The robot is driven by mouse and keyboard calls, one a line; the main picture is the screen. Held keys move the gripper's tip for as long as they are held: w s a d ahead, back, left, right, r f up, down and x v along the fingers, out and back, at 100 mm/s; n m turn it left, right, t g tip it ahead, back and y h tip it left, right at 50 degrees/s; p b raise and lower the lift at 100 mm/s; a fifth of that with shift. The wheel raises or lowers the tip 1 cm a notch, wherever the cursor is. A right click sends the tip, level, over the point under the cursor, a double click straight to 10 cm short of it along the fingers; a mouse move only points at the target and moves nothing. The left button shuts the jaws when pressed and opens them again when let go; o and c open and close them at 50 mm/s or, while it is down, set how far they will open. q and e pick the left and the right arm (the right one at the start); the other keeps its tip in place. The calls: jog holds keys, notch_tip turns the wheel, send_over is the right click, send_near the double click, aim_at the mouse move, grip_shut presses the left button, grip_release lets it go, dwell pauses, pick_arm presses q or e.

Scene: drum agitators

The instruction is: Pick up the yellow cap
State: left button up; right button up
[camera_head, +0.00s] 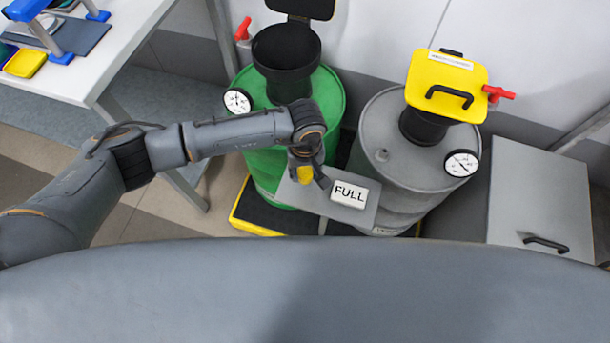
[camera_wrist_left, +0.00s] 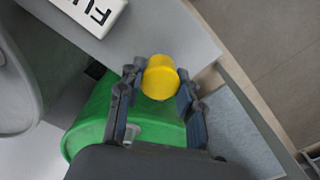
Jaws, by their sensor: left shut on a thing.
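The yellow cap (camera_head: 305,174) is between the fingers of my left gripper (camera_head: 309,178), over the left part of a small grey shelf (camera_head: 290,193) in front of the drums. In the left wrist view the cap (camera_wrist_left: 160,78) sits between the two fingertips of the left gripper (camera_wrist_left: 158,88), which is shut on it. I cannot tell whether the cap still touches the shelf. My right gripper is not in view.
A white FULL sign (camera_head: 349,194) lies on the shelf right of the cap. Behind stand a green drum (camera_head: 330,92) with an open black funnel and a grey drum (camera_head: 392,160) with a yellow lid (camera_head: 445,85). A grey cabinet (camera_head: 540,200) stands at right, a table (camera_head: 110,70) at upper left.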

pick_arm(q)
jog(key=s+d+r+b, duration=0.2)
jog(key=s+d+r, duration=0.4)
jog(key=s+r, duration=0.3)
jog(key=s, duration=0.3)
jog(key=shift+s+d+r, duration=0.15)
jog(key=shift+s+r, duration=0.05)
jog(key=shift+r, duration=0.05)
